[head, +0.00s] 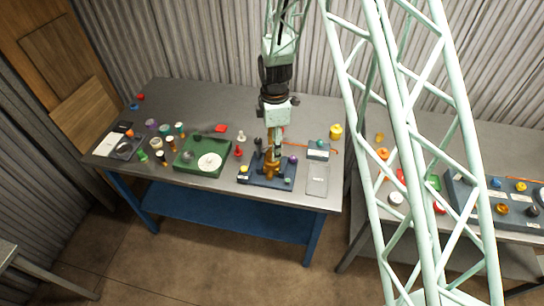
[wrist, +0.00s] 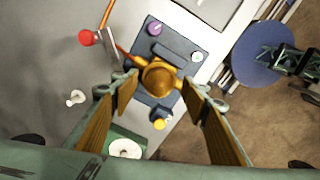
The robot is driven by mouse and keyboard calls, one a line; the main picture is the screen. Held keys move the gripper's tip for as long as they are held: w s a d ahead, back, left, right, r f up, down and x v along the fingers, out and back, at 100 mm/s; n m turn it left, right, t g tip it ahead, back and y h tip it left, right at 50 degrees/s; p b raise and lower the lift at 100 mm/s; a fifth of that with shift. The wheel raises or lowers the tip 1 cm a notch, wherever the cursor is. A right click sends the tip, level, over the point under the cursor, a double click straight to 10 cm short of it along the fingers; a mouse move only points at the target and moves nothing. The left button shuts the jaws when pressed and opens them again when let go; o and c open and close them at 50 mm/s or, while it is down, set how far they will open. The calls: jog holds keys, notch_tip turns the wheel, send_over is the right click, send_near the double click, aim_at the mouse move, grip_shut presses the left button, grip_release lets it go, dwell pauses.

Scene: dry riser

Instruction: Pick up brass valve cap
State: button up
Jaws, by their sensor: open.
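The brass valve cap (wrist: 158,77) appears in the wrist view as a rounded, brass-coloured piece with side arms, on a dark blue base (wrist: 180,47). My gripper (wrist: 160,88) is open, its two brown fingers on either side of the brass piece. I cannot tell whether they touch it. In the head view my gripper (head: 271,150) points down over the blue base (head: 252,180), and the brass piece (head: 270,169) shows just below it. The wrist and fingers partly hide the back of the base there.
A purple knob (wrist: 155,28), a yellow knob (wrist: 159,124) and a pale knob (wrist: 197,57) stand close around the brass piece. A green tray (head: 185,168) with a white disc lies to the left. Several small coloured pieces are spread farther left.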

jog(key=shift+f+p, duration=0.4)
jog(key=shift+f, duration=1.6)
jog(key=c, duration=1)
